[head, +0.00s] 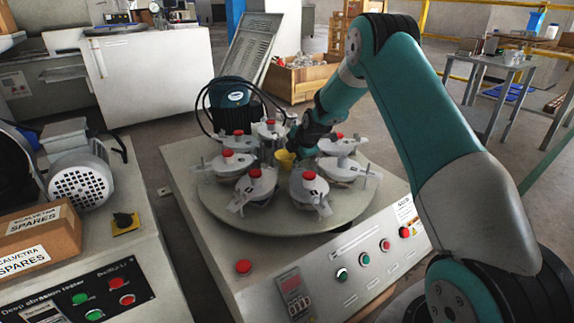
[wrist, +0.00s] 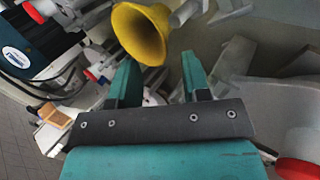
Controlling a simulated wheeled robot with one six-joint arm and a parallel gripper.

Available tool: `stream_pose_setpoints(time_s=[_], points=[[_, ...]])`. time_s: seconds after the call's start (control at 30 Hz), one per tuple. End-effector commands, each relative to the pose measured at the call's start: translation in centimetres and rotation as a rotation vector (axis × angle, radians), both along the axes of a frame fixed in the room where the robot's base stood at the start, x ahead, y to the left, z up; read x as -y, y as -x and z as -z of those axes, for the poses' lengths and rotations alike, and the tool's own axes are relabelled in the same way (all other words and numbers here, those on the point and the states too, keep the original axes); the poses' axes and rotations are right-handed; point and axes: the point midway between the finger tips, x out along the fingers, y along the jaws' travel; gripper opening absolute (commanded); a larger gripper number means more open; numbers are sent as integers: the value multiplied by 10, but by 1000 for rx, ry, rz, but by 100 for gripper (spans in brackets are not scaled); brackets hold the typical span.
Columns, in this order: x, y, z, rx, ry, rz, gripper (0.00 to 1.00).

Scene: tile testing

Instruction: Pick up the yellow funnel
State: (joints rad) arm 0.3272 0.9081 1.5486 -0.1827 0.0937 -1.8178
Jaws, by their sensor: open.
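The yellow funnel (head: 285,158) stands near the middle of the round grey turntable (head: 232,216) in the head view, partly hidden by my arm. In the wrist view the funnel (wrist: 140,33) is at the top, its wide mouth showing, just beyond my fingertips. My gripper (wrist: 160,70) is open, with two teal fingers spread apart and nothing between them. The left finger's tip is near the funnel's lower rim; I cannot tell whether they touch. In the head view my fingers are hard to make out.
Several grey clamp heads with red knobs (head: 255,173) ring the funnel closely. A blue motor (head: 231,92) with black cables stands behind. A panel with buttons (head: 365,259) fronts the machine. A cardboard box (head: 40,236) sits on the machine at left.

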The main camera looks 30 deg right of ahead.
Motion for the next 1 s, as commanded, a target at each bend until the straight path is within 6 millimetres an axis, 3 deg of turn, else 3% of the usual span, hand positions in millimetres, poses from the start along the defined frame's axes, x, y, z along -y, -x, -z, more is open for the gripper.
stream_pose_setpoints(time_s=[0.3, 0.63, 0.83, 1.0], points=[[-1, -25, 38, 0, 1, -1, 43], [-1, -30, 41, -1, 0, 0, 43], [-1, -30, 41, -1, 0, 0, 0], [-1, -29, 41, -1, 0, 0, 0]])
